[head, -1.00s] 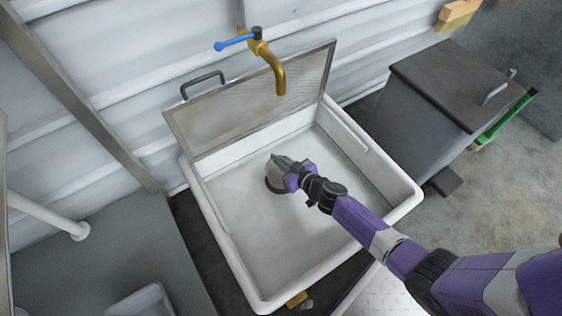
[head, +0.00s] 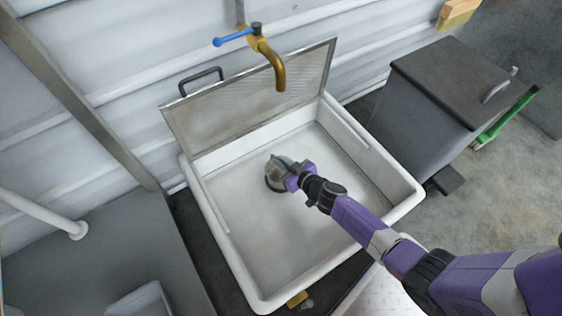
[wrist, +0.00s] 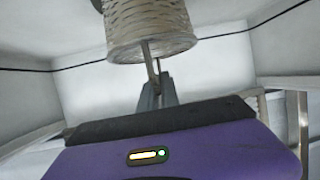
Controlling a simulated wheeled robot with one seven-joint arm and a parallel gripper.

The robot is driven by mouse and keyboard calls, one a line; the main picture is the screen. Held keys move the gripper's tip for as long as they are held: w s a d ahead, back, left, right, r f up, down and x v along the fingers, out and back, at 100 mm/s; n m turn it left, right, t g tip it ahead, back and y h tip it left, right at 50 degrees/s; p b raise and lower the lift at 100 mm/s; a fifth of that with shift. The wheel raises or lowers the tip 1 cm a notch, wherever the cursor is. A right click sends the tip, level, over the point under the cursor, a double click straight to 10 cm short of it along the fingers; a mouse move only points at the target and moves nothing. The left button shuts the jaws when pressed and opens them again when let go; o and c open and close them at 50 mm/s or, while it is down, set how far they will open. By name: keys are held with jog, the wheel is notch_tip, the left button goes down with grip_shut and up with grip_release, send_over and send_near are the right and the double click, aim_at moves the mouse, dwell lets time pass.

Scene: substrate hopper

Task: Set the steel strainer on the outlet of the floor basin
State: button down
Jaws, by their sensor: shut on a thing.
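The white floor basin (head: 300,243) stands below the tap with its framed mesh lid (head: 250,100) raised at the back. My gripper (head: 284,168) reaches down inside the basin, toward its back left. In the wrist view my gripper (wrist: 155,92) is shut on the thin upright handle of the steel strainer (wrist: 150,25), whose pale, ribbed mesh body shows at the top edge. In the head view a dark-rimmed round shape (head: 271,184) shows at the jaws. I cannot tell there how much is strainer and how much is outlet, or whether they touch.
A brass tap (head: 277,68) with a blue lever hangs over the basin's back. The basin's raised walls surround my gripper. A dark grey lidded bin (head: 425,100) stands at right. A small yellow-brown block (head: 297,299) lies by the basin's front.

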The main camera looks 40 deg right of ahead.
jog(key=c, duration=1.5)
grip_release()
jog(key=shift+s+r, duration=0.1)
jog(key=shift+p+v, duration=2.6)
jog(key=shift+v, duration=1.2)
